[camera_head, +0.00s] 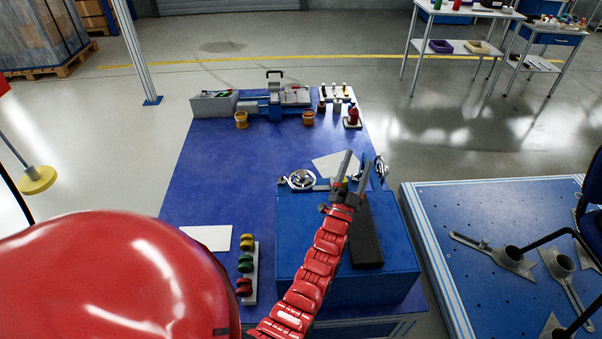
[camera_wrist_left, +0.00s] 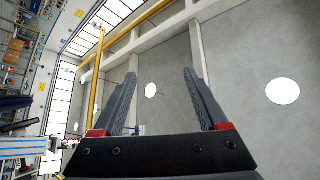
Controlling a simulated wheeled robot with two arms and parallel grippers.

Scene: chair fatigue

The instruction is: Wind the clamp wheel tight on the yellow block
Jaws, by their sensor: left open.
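My left gripper (camera_head: 352,177) is above the blue box at the front of the blue table, its two grey fingers apart and pointing up and away. It also shows open and empty in the left wrist view (camera_wrist_left: 160,104), with only walls and ceiling beyond it. A silver handwheel (camera_head: 301,180) lies left of the gripper at the back edge of the box. A second wheel (camera_head: 381,167) stands on edge just right of the fingers, apart or touching I cannot tell. I cannot make out a yellow block at either wheel. My right gripper is not in view.
A blue box (camera_head: 300,250) carries a dark pad (camera_head: 366,232). A rack of coloured rolls (camera_head: 246,265) stands left of it. A vice-like machine (camera_head: 271,103), cups and small parts line the table's back. The blue table's middle left (camera_head: 215,180) is clear.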

